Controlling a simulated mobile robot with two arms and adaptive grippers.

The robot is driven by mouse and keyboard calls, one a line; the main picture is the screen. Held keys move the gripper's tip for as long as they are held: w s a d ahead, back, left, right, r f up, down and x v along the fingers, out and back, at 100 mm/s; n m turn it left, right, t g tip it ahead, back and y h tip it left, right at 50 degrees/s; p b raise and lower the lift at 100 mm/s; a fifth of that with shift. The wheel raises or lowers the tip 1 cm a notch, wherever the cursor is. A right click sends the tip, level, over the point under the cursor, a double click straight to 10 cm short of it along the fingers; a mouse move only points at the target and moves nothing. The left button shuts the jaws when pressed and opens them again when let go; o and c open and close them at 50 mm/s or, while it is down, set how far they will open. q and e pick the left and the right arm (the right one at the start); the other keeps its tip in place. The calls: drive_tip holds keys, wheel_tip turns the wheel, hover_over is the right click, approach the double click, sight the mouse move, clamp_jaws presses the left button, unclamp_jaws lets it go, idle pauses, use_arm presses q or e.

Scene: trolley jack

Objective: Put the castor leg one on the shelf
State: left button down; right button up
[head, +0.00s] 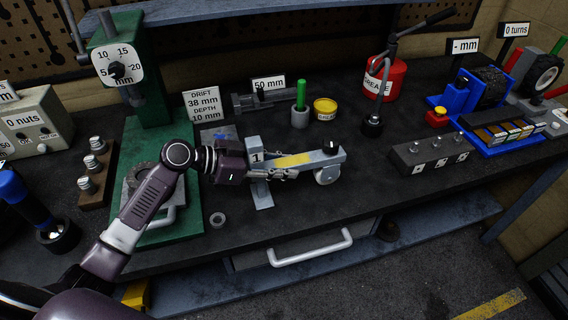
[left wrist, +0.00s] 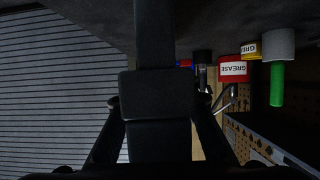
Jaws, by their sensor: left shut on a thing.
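The castor leg one (head: 318,158) is a grey bar with a yellow patch, a "1" tag at its left end, and a wheel and dark knob at its right end. My left gripper (head: 285,174) is shut on it from the near side, over the bench. Whether the leg touches the bench top is unclear. In the left wrist view the leg (left wrist: 155,85) is a dark bar between the two fingers (left wrist: 155,110). A blue-grey shelf (head: 440,232) runs below the bench; another (head: 240,11) runs along the back wall. My right gripper is not in view.
A green press (head: 155,95) stands left of the gripper. Behind the leg are a green-handled pot (head: 300,112), a yellow grease tin (head: 325,109) and a red grease can (head: 384,79). A dark block with studs (head: 432,155) sits right. A drawer handle (head: 310,248) juts out in front.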

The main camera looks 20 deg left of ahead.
use_arm(q)
drive_tip(key=shift+r, duration=0.25)
drive_tip(key=shift+f, duration=0.1)
drive_tip(key=c, duration=1.8)
unclamp_jaws()
drive_tip(key=shift+f, duration=0.2)
drive_tip(key=shift+c, duration=0.2)
drive_tip(key=o, duration=0.3)
drive_tip(key=shift+o, duration=0.2)
drive_tip(key=shift+r, duration=0.2)
